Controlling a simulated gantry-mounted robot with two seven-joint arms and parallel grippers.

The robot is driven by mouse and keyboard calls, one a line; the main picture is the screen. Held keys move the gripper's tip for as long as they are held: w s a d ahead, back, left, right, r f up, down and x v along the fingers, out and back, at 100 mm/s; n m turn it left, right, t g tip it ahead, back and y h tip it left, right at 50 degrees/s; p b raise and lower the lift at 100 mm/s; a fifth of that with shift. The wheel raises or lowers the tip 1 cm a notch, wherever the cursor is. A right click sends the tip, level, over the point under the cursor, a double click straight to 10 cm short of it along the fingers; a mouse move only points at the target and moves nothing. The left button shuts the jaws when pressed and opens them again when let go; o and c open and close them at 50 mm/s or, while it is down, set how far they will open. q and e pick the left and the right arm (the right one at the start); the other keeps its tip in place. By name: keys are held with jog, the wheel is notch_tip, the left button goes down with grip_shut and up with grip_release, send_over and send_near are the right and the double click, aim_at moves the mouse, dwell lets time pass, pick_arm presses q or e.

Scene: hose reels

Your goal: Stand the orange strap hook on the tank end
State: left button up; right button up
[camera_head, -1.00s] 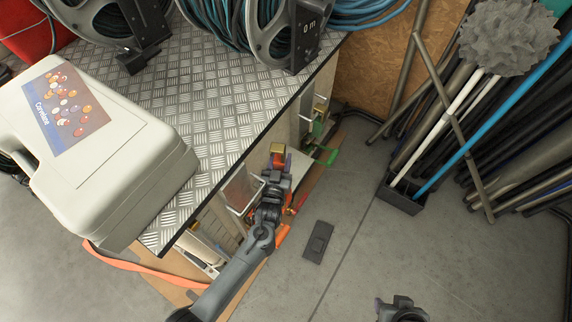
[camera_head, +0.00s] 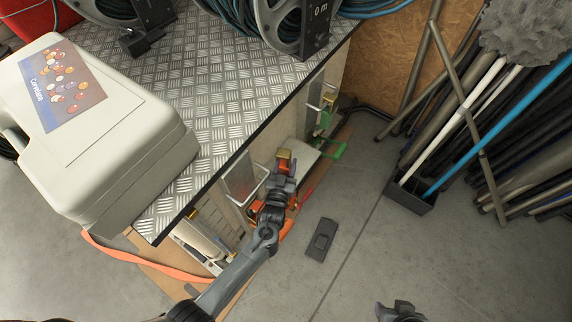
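My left gripper (camera_head: 283,174) reaches in from the lower left, beside the right side of the metal-topped bench. A small orange and brass-coloured piece (camera_head: 285,160) sits at its fingertips and appears gripped; I cannot make out a hook shape. An orange strap (camera_head: 140,260) runs along the bench's lower left side and passes behind my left arm. The fingers hide part of the piece. No tank end can be clearly identified. My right gripper (camera_head: 400,311) shows only in part at the bottom edge, and its finger opening cannot be made out.
A white jerrycan (camera_head: 110,150) lies on the bench top (camera_head: 235,110), with hose reels (camera_head: 285,25) behind. Below are a wire-handled box (camera_head: 241,180) and a green item (camera_head: 335,149). A dark flat plate (camera_head: 321,239) lies on the floor. A pole rack (camera_head: 410,196) stands right.

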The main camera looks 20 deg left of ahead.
pick_arm(q)
jog(key=shift+f, duration=0.1)
jog(key=o, duration=1.2)
jog(key=shift+o, duration=0.2)
jog(key=shift+s+r+p, duration=0.2)
jog(key=shift+s+p, duration=0.05)
jog(key=shift+p, duration=0.05)
jog(key=s+d+p, duration=0.1)
jog(key=s+p, duration=0.3)
jog(key=s, duration=0.7)
jog(key=shift+s+d+p, duration=0.2)
jog(key=shift+d+p, duration=0.15)
jog(key=shift+d, duration=0.05)
